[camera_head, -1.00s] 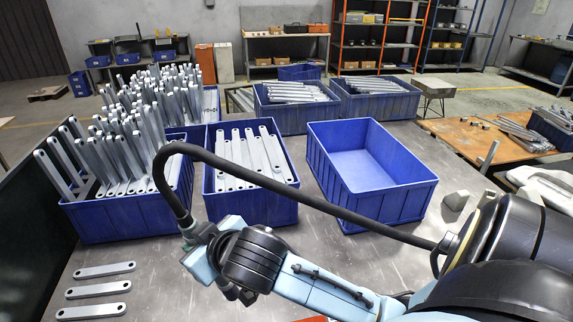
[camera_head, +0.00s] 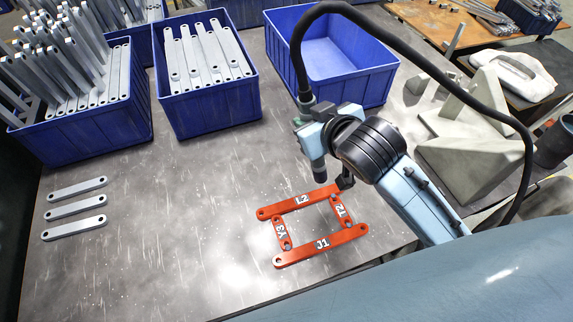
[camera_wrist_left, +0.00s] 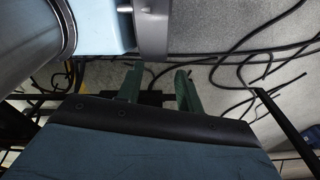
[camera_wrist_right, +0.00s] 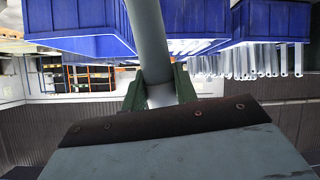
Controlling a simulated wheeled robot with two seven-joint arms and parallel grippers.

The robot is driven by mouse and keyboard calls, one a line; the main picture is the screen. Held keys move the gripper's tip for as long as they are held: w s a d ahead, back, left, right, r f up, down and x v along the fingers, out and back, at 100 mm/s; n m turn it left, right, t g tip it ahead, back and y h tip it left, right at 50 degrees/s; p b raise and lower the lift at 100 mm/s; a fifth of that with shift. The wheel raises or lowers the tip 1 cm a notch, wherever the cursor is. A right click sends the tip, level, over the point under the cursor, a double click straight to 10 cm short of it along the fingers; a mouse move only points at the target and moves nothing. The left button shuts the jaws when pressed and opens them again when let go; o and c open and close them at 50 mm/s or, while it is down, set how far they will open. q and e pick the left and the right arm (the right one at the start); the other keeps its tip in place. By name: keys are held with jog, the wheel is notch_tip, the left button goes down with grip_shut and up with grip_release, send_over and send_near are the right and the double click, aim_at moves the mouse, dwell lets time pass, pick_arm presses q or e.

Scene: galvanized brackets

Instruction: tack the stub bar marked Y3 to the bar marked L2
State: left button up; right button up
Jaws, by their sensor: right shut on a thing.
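A red frame lies on the grey table in the head view. Its far bar is marked L2 (camera_head: 286,204), its near bar J1 (camera_head: 310,248). The stub bar marked Y3 (camera_head: 281,231) bridges them on the left, one end at L2's underside edge; I cannot tell whether it touches. My right gripper (camera_head: 304,118) is above and beyond L2, shut on a grey torch (camera_wrist_right: 150,45) with a black cable.
A stub marked T2 (camera_head: 341,212) closes the frame's right side. Several loose grey bars (camera_head: 76,207) lie at left. Blue crates (camera_head: 210,110) line the back; the right one (camera_head: 335,75) is empty. Grey wedge blocks (camera_head: 470,150) stand at right.

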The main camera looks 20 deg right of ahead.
jog(key=s+a+f+n+g+y+p, duration=0.2)
jog(key=a+f+n+g+y+p, duration=0.1)
jog(key=a+n+y+p, duration=0.25)
jog(key=s+a+f+n+g+y+p, duration=0.3)
jog(key=a+n+y+p, duration=0.1)
jog(key=a+n, duration=0.25)
jog(key=shift+m, duration=0.4)
jog(key=f+b, duration=0.4)
jog(key=f, duration=0.1)
jog(key=shift+w+a+f, duration=0.1)
jog(key=shift+w+f, duration=0.1)
jog(key=shift+f, duration=0.15)
jog(key=shift+f+b, duration=0.4)
jog(key=shift+b, duration=0.25)
jog(key=shift+s+f, duration=0.1)
jog(key=shift+f, duration=0.05)
dwell(1.2)
